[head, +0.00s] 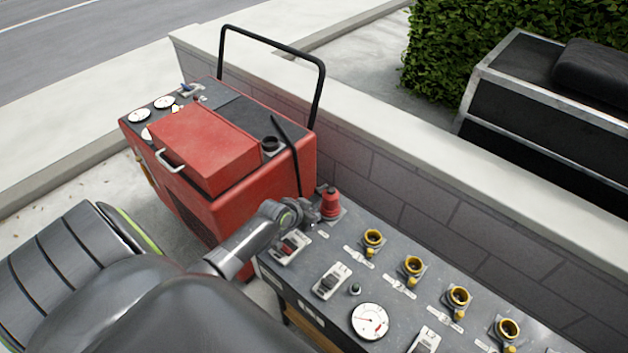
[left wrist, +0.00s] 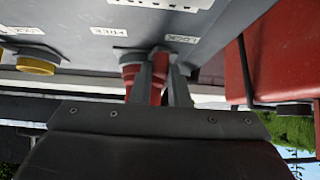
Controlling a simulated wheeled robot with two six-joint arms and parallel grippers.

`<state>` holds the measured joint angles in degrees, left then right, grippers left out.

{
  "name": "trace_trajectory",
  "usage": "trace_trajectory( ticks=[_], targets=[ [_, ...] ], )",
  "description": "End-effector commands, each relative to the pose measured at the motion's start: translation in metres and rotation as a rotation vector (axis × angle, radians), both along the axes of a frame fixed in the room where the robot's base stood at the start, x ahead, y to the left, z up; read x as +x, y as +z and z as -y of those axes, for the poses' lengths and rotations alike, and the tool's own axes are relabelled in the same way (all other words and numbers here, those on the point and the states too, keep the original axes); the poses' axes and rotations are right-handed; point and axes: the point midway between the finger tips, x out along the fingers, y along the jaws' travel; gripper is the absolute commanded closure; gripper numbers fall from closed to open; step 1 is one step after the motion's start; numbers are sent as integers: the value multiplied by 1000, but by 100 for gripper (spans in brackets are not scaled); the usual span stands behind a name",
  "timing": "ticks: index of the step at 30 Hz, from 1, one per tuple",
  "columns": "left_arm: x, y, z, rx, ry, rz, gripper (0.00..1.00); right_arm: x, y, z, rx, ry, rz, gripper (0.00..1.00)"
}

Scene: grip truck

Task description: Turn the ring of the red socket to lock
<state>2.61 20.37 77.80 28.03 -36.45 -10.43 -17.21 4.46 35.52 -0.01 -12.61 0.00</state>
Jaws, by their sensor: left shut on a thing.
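The red socket (head: 330,203) stands upright at the far left end of the dark panel (head: 395,296). My left gripper (head: 313,212) is at its left side, touching or very close in the head view. In the left wrist view, which is upside down, the fingers of my left gripper (left wrist: 160,88) are shut on a red lug (left wrist: 160,66) of the socket's ring. The red socket body (left wrist: 130,70) shows just left of the fingers. Labels that seem to read FREE (left wrist: 136,32) and LOCK (left wrist: 181,38) are on the panel by the socket. My right gripper is not in view.
Yellow sockets (head: 373,238) line the panel to the right, with switches (head: 331,281) and a round gauge (head: 369,321) in front. A red generator (head: 262,185) stands close on the left. A low block wall (head: 440,215) runs behind.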

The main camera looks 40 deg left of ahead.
Motion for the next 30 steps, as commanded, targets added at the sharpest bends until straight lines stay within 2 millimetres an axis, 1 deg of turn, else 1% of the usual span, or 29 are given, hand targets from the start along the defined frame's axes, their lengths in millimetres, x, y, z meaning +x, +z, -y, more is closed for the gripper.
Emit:
trace_trajectory(
  ticks=[1, 9, 15, 28, 29, 30],
  targets=[
    [2, -3, -3, 1, -25, 4, 100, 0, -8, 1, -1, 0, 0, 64],
    [4, -2, -8, 0, -130, 2, 100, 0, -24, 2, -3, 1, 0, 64],
    [5, -1, -10, -1, -163, 1, 100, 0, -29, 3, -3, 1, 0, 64],
    [5, 0, -10, 0, -170, 0, 100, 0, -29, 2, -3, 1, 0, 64],
    [5, 0, -10, 0, -170, 0, 84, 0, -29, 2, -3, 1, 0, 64],
    [5, 0, -10, 0, -170, 0, 78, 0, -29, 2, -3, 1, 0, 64]
  ],
)
